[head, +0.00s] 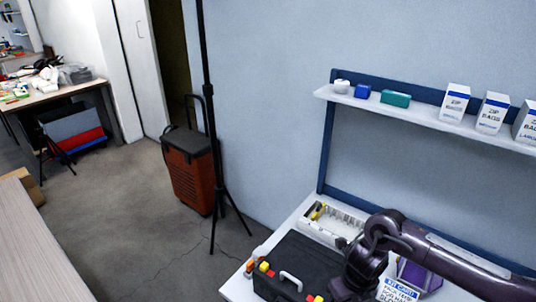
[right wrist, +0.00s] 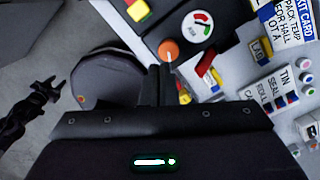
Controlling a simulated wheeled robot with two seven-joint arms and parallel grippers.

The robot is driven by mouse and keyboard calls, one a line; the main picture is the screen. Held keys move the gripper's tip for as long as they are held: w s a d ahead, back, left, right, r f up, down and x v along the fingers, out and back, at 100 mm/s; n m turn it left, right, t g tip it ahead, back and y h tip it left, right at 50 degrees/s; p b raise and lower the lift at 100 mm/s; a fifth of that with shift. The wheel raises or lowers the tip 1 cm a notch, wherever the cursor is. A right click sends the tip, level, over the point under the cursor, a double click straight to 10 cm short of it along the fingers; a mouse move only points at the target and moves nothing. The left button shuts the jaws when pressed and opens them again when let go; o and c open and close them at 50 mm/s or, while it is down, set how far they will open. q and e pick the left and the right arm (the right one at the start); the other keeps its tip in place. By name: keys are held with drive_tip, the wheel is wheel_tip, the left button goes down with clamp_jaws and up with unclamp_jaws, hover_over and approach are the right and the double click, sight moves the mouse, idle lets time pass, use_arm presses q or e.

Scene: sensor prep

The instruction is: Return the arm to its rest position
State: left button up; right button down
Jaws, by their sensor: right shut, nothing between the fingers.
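My right arm (head: 385,235) comes in from the right in the head view and bends down over the worktable. Its gripper is out of sight there, below the picture edge. An orange knob (right wrist: 168,50) and a dial gauge (right wrist: 196,23) show just past the fingertips.
The black case (head: 295,262) is on the white table (head: 240,286) beside a parts tray (head: 333,226) and a kit card (head: 397,290). A shelf (head: 425,115) with boxes hangs above.

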drive_tip(key=s+a+r+m+t+y, duration=0.1)
drive_tip(key=a+m+t+y, duration=0.15)
drive_tip(key=a, duration=0.55)
drive_tip(key=s+a+m+t+y, duration=0.1)
drive_tip(key=s+a+m, duration=0.15)
drive_tip(key=a, duration=0.65)
drive_tip(key=a+r+m+t+y, duration=0.1)
drive_tip(key=a+r+m+t, duration=0.2)
drive_tip(key=r+m, duration=0.5)
drive_tip(key=s+d+f+m+g+h, duration=0.25)
drive_tip(key=s+d+m, duration=0.35)
drive_tip(key=d+m, duration=0.55)
drive_tip(key=s+d+f+m+g+h, duration=0.1)
drive_tip(key=s+d+m+h, duration=0.2)
drive_tip(key=s+d+m, duration=0.8)
drive_tip(key=w+a+f+m+g, duration=0.1)
drive_tip(key=w+f, duration=0.1)
drive_tip(key=f, duration=1.2)
drive_tip(key=w+a+f+m, duration=0.1)
drive_tip(key=w+f, duration=0.1)
drive_tip(key=f, duration=1.3)
drive_tip(key=s+d+f, duration=0.1)
drive_tip(key=s+f, duration=0.8)
drive_tip(key=s, duration=0.1)
drive_tip(key=s+d+f+g, duration=0.1)
drive_tip(key=s+d+f, duration=0.1)
drive_tip(key=s+f, duration=0.7)
drive_tip(key=shift+s+d+g, duration=0.25)
drive_tip(key=shift+s+g, duration=0.05)
drive_tip(key=shift+s, duration=0.3)
